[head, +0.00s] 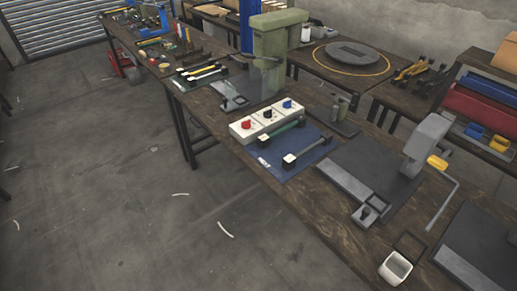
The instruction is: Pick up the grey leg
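The grey leg (309,150) lies on a blue mat (270,163) on the wooden workbench, near the middle of the head view. It looks like a slim grey bar with dark blocks at its ends and a pale face at the near end. A similar green leg (285,133) lies on the same mat, just behind and left of it, roughly parallel. My gripper is not in view.
A white box with red, black and blue knobs (267,123) stands behind the mat. A green press (272,50) stands further back; a grey press (425,145) is to the right. A white cup (395,268) sits near the front edge. The floor (120,210) at left is open.

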